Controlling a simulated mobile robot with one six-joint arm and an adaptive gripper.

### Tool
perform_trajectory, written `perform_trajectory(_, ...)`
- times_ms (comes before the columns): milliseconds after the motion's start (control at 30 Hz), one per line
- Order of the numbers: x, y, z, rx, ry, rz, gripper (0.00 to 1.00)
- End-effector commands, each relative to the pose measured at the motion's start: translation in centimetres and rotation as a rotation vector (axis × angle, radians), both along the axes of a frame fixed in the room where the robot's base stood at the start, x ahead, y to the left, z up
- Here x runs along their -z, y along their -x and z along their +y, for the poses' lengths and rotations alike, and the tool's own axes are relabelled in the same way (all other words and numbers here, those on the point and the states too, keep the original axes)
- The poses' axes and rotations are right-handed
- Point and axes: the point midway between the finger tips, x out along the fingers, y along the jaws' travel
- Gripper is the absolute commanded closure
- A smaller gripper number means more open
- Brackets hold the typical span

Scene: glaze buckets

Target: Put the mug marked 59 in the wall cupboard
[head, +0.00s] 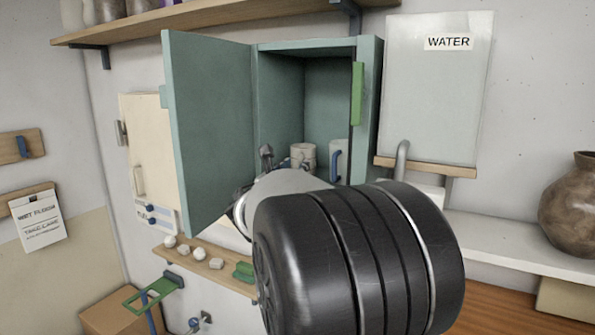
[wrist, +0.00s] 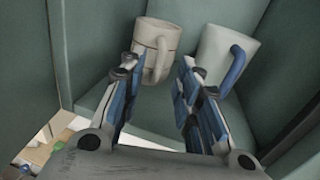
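The wall cupboard (head: 278,105) is teal and its door (head: 208,135) stands open to the left. Inside stand two upright mugs: a cream mug (head: 303,154) and a white mug with a blue handle (head: 339,160). No number is readable on either. In the wrist view, my gripper (wrist: 157,63) is open, its blue-padded fingers apart in front of the cream mug (wrist: 158,35). That mug's handle points towards me and shows between the fingertips; I cannot tell whether they touch it. The white mug (wrist: 217,50) stands just right of the right finger.
My arm covers the cupboard's lower front in the head view. A water tank (head: 435,95) hangs right of the cupboard. A small shelf (head: 205,268) with pale lumps is below the door. A brown vase (head: 572,210) stands on the right shelf.

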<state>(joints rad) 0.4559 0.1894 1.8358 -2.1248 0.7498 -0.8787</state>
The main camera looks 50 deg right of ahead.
Motion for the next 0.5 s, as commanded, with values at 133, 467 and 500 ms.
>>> perform_trajectory(133,0.1,1.7,3.2,-0.003,0.000,-0.002,0.69)
perform_trajectory(467,0.0,4.1,7.6,-0.001,0.000,-0.001,0.69)
perform_trajectory(500,0.1,4.2,7.8,0.000,-0.003,-0.003,0.69)
